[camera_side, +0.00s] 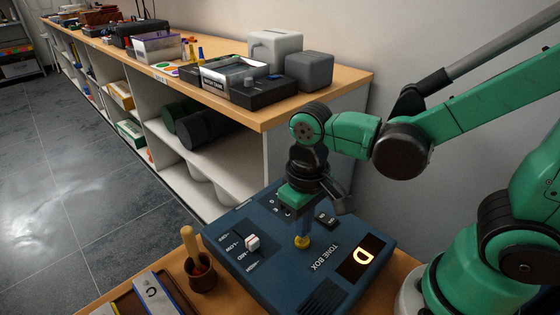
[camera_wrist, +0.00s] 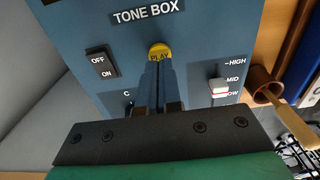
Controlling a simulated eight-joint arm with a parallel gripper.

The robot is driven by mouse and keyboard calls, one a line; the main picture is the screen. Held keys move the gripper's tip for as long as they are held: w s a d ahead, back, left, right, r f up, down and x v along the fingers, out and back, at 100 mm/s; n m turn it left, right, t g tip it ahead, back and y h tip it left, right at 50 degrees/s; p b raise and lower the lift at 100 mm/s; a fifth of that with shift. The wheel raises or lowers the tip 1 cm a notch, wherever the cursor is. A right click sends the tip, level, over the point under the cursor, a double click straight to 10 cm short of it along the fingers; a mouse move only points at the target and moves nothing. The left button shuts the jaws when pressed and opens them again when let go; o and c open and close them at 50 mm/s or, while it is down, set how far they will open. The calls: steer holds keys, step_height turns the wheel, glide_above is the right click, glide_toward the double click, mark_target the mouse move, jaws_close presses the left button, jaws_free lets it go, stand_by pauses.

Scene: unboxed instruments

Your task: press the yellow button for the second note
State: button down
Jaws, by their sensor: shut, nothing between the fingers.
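The blue tone box (camera_side: 225,262) lies on the wooden table, and its lit display (camera_side: 362,257) reads D. The yellow button (camera_side: 302,243) is on its top face. In the wrist view the closed fingertips (camera_wrist: 158,62) overlap the button's lower edge. I cannot tell whether they press it. The slider knob (camera_wrist: 218,87) sits near the MID and LOW labels. The on/off switch (camera_wrist: 102,62) is left of the button.
A cup (camera_side: 202,277) with a wooden-handled stick stands left of the box. A bar marked C (camera_side: 154,290) lies at the front left. A shelf unit (camera_side: 255,124) with several devices on top stands behind.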

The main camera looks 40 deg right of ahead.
steer(key=shift+f, duration=1.05)
steer(key=shift+r, duration=3.55)
steer(key=w+d+r+t, duration=0.1)
steer(key=w+d+t, duration=0.2)
steer(key=d+t, duration=0.3)
steer(key=shift+r+t, duration=0.4)
steer(key=shift+t, duration=0.2)
